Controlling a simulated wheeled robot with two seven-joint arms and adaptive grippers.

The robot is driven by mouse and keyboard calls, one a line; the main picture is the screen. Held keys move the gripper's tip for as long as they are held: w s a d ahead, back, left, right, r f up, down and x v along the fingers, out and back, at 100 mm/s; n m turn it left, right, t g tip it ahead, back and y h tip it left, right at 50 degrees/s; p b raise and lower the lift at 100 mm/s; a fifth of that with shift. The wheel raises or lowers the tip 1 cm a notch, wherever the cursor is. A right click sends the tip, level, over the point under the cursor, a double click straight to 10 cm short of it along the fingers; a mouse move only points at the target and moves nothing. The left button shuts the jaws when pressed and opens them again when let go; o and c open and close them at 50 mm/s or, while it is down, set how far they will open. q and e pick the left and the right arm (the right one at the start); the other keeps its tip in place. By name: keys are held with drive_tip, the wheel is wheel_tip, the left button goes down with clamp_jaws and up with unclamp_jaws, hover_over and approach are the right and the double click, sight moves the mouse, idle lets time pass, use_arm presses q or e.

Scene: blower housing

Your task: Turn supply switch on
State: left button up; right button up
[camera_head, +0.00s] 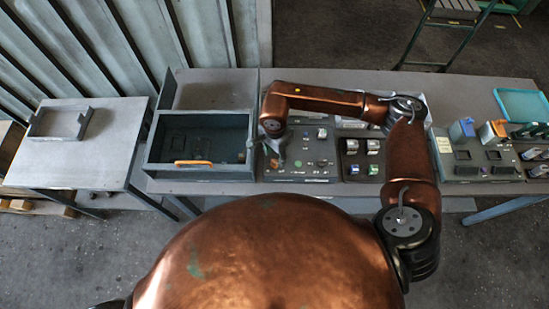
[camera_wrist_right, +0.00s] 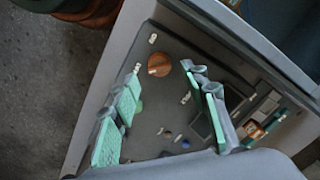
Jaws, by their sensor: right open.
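My right gripper (camera_head: 275,152) hangs over the left part of a dark control panel (camera_head: 308,150). In the right wrist view the gripper (camera_wrist_right: 163,72) is open, its teal-padded fingers apart with nothing between them. A round copper-coloured knob (camera_wrist_right: 160,65) on the panel (camera_wrist_right: 175,100) shows between the fingertips; I cannot tell whether they touch it. Small toggles and a blue button lie lower on the panel. The labels are too small to read, so I cannot tell which control is the supply switch or its position. My left gripper is not in view.
A grey open bin (camera_head: 200,172) with an orange handle (camera_head: 193,163) stands left of the panel. A second panel (camera_head: 361,170) with switches is on its right. Farther right are another panel (camera_head: 478,158) and a teal tray (camera_head: 522,104). A side table (camera_head: 90,150) is at left.

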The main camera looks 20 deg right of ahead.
sight(275, 161)
drive_tip(key=shift+f+p, duration=0.3)
drive_tip(key=shift+f, duration=1.65)
drive_tip(key=shift+c, duration=0.5)
drive_tip(key=shift+c, duration=0.8)
clamp_jaws()
